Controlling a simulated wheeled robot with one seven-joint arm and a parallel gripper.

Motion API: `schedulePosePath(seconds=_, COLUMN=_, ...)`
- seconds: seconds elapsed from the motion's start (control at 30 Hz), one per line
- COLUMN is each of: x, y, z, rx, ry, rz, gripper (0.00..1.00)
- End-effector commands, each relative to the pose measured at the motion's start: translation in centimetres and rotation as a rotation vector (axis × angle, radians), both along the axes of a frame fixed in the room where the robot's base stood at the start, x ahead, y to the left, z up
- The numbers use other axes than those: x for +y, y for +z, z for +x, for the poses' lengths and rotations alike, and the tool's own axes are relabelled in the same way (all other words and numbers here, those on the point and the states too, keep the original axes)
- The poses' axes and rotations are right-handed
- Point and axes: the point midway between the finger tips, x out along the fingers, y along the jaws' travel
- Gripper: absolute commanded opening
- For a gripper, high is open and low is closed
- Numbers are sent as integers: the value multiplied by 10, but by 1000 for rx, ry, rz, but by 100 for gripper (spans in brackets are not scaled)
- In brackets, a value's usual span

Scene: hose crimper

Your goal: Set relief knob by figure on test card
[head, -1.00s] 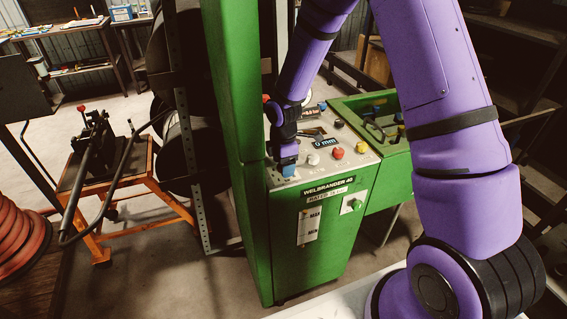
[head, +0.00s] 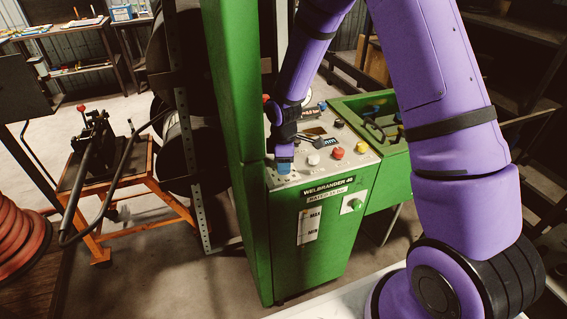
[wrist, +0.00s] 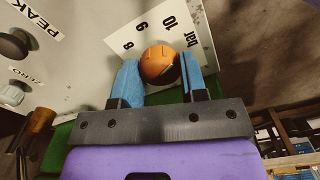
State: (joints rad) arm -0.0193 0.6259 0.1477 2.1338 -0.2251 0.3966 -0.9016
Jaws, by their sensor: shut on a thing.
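The relief knob (wrist: 160,64) is orange and round, with a dark mark on its lower right side in the wrist view. In the head view, my gripper (head: 284,167) points down at the near left corner of the green machine's control panel (head: 312,172); the knob is hidden there. I cannot pick out a test card for certain; a small "RATED" label (head: 326,194) is too blurred to read fully.
Red (head: 338,153), yellow (head: 361,147) and white (head: 313,159) buttons and a small display (head: 331,141) lie right of my gripper. A tall green column (head: 232,140) rises close on its left. A MAX/MIN strip (head: 310,224) is on the front.

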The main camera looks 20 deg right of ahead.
Motion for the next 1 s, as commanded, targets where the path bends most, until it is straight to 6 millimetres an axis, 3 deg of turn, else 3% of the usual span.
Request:
schedulePosePath(seconds=0.5, x=0, y=1, z=1, rx=-1, ry=-370, rz=0, gripper=16)
schedulePosePath(seconds=1.0, x=0, y=1, z=1, rx=-2, ry=-466, rz=0, gripper=16)
